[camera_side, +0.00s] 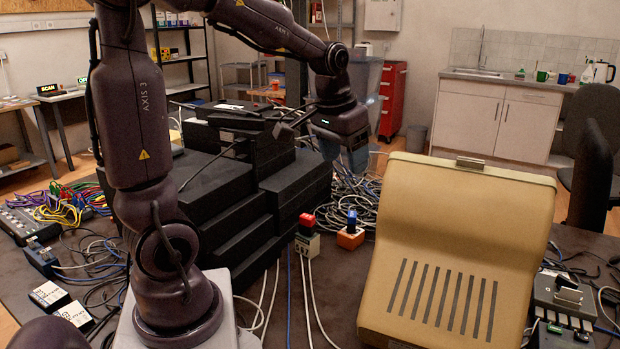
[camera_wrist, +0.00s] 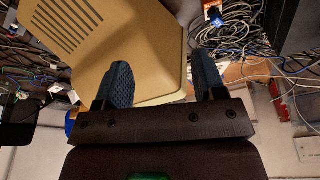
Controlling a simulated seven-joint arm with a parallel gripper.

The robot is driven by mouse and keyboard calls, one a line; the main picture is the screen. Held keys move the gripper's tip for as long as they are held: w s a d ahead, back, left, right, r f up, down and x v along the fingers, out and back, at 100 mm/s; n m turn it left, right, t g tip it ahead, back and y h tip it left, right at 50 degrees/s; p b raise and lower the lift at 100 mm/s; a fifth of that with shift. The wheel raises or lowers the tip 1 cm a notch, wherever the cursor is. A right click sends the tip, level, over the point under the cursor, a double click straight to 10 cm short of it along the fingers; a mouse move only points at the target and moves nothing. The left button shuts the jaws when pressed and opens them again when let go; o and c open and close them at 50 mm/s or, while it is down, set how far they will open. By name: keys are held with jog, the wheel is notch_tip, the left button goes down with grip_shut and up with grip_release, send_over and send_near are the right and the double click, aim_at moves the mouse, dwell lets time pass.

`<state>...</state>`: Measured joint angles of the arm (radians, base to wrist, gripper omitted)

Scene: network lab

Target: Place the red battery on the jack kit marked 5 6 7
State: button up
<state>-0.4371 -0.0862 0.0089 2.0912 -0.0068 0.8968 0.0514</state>
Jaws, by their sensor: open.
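A small red block (camera_side: 307,220), which looks like the red battery, sits on top of a pale grey-green block (camera_side: 307,243) on the dark table in the side view. To its right a blue block (camera_side: 352,217) stands on an orange block (camera_side: 350,238). An orange and blue piece also shows at the top of the wrist view (camera_wrist: 212,14). I cannot read the marking 5 6 7 on any block. My gripper (camera_side: 344,156) hangs above and behind these blocks, apart from them. In the wrist view my gripper (camera_wrist: 162,70) has its blue fingers wide apart with nothing between them.
A large beige case (camera_side: 455,250) with dark slots stands right of the blocks. Stacked black boxes (camera_side: 225,215) rise at the left. Tangled cables (camera_side: 360,195) lie behind the blocks, and pale cables run forward from them. White-labelled boxes (camera_side: 48,294) lie at the far left.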

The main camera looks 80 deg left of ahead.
jog(key=s+d+r+m+t, duration=0.1)
jog(key=s+d+m, duration=0.1)
jog(key=s+d, duration=0.3)
jog(key=s+d+r+m+t+h, duration=0.1)
jog(key=s+d, duration=0.3)
jog(key=d, duration=0.5)
jog(key=shift+s+r+m+t, duration=0.3)
jog(key=shift+s+m+t, duration=0.15)
jog(key=shift+m, duration=0.35)
